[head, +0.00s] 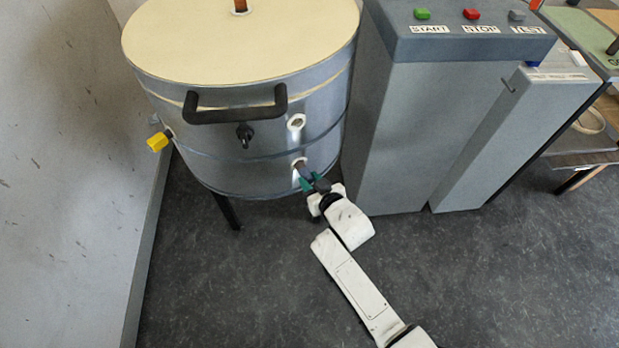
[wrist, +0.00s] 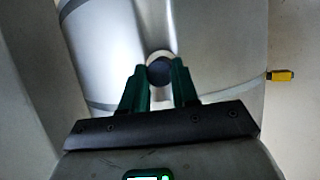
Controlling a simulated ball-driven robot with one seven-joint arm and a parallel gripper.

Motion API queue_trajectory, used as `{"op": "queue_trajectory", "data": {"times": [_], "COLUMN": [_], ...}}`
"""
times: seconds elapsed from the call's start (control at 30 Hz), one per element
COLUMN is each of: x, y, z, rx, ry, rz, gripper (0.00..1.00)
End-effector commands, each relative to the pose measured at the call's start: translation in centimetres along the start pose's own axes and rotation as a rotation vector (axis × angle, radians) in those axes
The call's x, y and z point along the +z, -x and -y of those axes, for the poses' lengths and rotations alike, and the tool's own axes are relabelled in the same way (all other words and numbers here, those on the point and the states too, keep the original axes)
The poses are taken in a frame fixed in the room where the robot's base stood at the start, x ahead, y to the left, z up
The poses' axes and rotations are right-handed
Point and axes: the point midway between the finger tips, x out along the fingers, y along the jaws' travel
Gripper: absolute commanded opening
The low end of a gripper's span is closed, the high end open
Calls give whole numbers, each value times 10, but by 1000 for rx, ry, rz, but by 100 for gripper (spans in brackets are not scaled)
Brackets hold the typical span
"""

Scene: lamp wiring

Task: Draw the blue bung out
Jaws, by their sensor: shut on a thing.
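The blue bung (wrist: 159,71) sits in a white ring on the side of the metal drum (head: 230,150). In the wrist view its dark blue round end shows between my green fingers. In the head view the bung (head: 300,165) shows as a small dark bluish stub at the lower white ring. My gripper (head: 309,181) is at the drum's lower right side, shut on the bung, and it also shows in the wrist view (wrist: 160,78). The fingers hide part of the bung. I cannot tell how deep it sits.
A second white-ringed port (head: 296,122) is just above. A grey cabinet (head: 420,130) stands close on the right. The front floor is clear.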

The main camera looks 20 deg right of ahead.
Motion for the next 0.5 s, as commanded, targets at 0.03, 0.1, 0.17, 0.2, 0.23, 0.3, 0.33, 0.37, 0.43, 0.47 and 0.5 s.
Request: {"op": "queue_trajectory", "data": {"times": [0.03,0.1,0.17,0.2,0.23,0.3,0.33,0.37,0.43,0.47,0.5], "x": [1,2,3,4,4,5,6,6,8,8,9], "y": [3,6,8,10,11,14,15,16,19,20,22], "z": [0,0,0,0,0,0,0,0,0,0,0], "rx": [0,0,0,0,0,0,0,0,0,0,0], "ry": [0,0,0,0,0,0,0,0,0,0,0], "rz": [1,1,1,1,1,1,0,0,1,1,1], "gripper": [0,0,0,0,0,0,0,0,0,0,0]}}
